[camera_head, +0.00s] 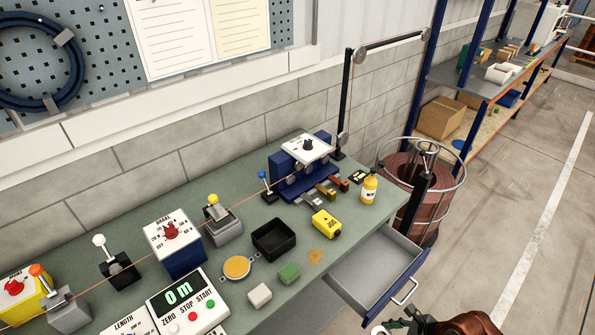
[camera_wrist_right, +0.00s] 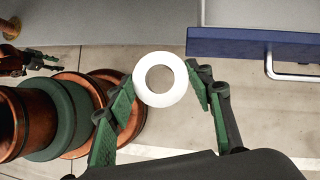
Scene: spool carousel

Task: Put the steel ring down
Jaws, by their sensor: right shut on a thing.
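The steel ring (camera_wrist_right: 160,100) shows in the right wrist view as a pale, flat ring with a round hole. My right gripper (camera_wrist_right: 162,80) is shut on it, with a green-padded finger at each side of its rim. The ring is held in the air, with grey floor behind it. In the head view only a part of my right gripper (camera_head: 425,321) shows at the bottom edge, below the open drawer (camera_head: 372,268).
The green workbench (camera_head: 345,222) carries a black tray (camera_head: 274,240), a yellow block (camera_head: 326,224), a bottle (camera_head: 369,188), control boxes and levers. A taut wire crosses above it. The blue-fronted drawer juts out at right.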

